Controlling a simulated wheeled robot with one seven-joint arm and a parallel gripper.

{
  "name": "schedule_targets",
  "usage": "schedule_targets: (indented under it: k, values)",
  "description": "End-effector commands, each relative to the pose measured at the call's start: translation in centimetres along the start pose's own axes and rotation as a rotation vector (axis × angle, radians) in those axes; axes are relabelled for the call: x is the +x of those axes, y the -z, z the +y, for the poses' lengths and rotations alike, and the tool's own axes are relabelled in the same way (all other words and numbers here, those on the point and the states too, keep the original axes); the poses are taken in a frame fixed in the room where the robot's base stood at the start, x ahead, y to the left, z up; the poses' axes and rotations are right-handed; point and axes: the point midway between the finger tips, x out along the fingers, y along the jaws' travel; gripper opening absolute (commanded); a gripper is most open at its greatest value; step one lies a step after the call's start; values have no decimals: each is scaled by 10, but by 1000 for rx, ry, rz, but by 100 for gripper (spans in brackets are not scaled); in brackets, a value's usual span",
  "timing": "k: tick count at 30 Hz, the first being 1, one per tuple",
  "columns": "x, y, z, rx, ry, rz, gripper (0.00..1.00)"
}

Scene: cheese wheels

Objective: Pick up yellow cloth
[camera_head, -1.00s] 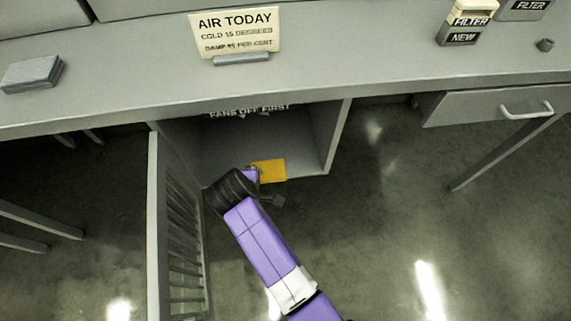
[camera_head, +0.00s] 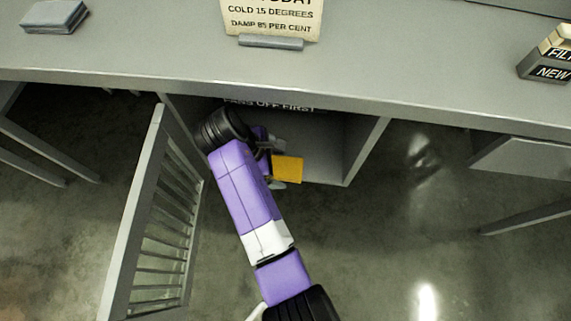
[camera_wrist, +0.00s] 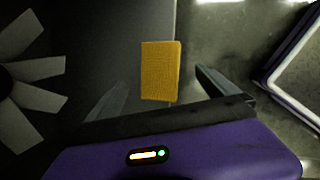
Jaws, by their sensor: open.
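The yellow cloth (camera_head: 288,168) lies at the front edge of the open cabinet's floor (camera_head: 322,172). In the wrist view the cloth (camera_wrist: 160,71) is a flat, textured yellow rectangle, just ahead of my gripper and between the lines of its two fingers. My gripper (camera_wrist: 160,88) is open and empty, with one dark finger on each side. In the head view my gripper (camera_head: 277,170) is partly hidden by my purple arm and sits at the cloth's left side. Whether a finger touches the cloth cannot be told.
The slatted cabinet door (camera_head: 160,225) stands open left of my arm. The grey counter (camera_head: 400,70) overhangs the cabinet and bears a sign (camera_head: 272,15) and a grey block (camera_head: 55,16). A fan (camera_wrist: 25,75) shows at the wrist view's left. Bare floor lies to the right.

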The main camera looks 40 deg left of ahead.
Motion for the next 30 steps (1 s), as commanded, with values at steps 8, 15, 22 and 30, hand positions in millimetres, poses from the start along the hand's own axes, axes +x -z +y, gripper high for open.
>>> schedule_targets:
  k: [8,15,22,30]
  values:
    - [38,6,0,1,1,-1,98]
    - [48,4,1,1,-2,0,98]
    - [48,4,1,1,-2,1,72]
    - [48,4,1,2,-2,1,34]
